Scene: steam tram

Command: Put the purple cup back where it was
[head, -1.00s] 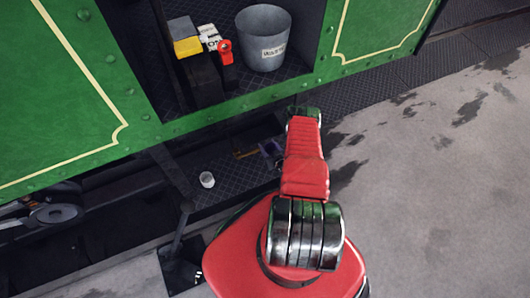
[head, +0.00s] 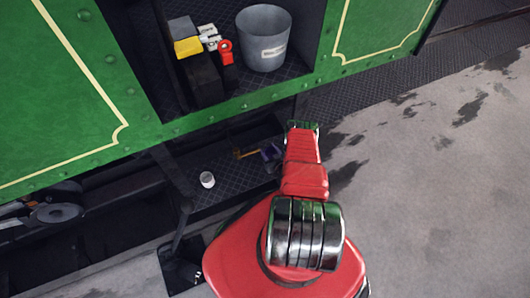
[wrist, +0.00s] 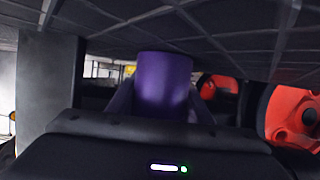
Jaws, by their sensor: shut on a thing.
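The purple cup (wrist: 163,82) fills the middle of the wrist view, between the two fingers of my gripper (wrist: 162,104). My gripper is shut on it. In the head view the purple cup (head: 269,151) is a small purple patch at the right part of the low dark step (head: 225,190), just left of my red arm. My arm partly hides the gripper there. I cannot tell whether the cup touches the step.
A white cup (head: 207,180) stands on the step to the left. A thin orange-brown thing (head: 246,153) lies behind, near the purple cup. Above, a grey bucket (head: 264,40) and a red item (head: 225,50) stand on the tram floor. Bare step lies between the white and purple cups.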

